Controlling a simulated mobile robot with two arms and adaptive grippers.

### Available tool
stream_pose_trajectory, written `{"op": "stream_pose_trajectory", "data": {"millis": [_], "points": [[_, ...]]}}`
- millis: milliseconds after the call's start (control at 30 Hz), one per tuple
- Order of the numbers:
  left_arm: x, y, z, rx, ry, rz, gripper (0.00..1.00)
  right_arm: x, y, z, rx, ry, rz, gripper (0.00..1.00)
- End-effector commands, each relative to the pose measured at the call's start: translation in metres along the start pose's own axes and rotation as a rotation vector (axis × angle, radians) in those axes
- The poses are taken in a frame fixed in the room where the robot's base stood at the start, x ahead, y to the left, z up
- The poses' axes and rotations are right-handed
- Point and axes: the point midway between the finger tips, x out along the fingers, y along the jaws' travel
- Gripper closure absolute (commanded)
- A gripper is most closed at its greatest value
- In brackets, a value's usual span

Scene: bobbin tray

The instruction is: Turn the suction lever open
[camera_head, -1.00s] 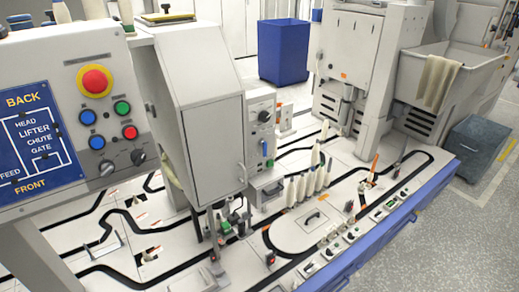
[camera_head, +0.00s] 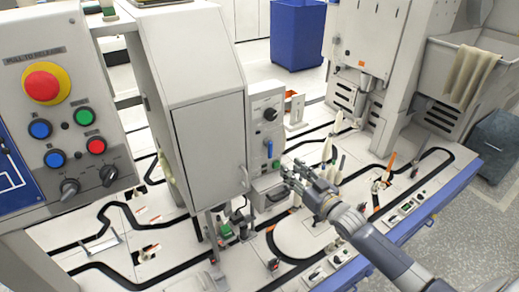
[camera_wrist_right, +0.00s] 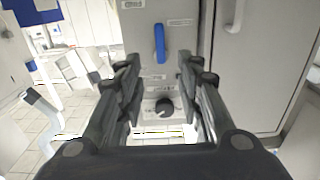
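The suction lever seems to be the blue lever (camera_head: 268,150) on the front of a small grey control box (camera_head: 257,110), below a black knob (camera_head: 270,114). In the right wrist view the blue lever (camera_wrist_right: 160,42) is centred beyond the fingertips, with the black knob (camera_wrist_right: 165,106) lower down. My right gripper (camera_head: 290,176) is in front of the box, a little below and right of the lever. Its fingers stand apart in the right wrist view (camera_wrist_right: 160,72), with nothing between them. It looks clear of the lever. My left gripper is not in view.
A tall grey cabinet (camera_head: 208,150) stands directly left of the box. White bobbins (camera_head: 327,150) stand on the tray deck behind my right gripper. A button panel (camera_head: 60,110) is at the left. A blue bin (camera_head: 298,35) stands on the floor behind.

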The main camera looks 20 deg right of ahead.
Motion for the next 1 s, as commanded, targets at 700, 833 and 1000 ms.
{"op": "stream_pose_trajectory", "data": {"millis": [700,833,1000], "points": [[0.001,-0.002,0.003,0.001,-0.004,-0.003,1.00,0.094,0.000,-0.001,-0.001,0.001,0.000,0.67],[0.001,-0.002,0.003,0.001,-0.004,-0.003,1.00,0.103,0.000,-0.001,-0.001,0.001,0.000,0.67],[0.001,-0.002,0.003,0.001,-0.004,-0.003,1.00,0.107,-0.001,-0.001,-0.001,0.001,-0.001,0.67]]}}
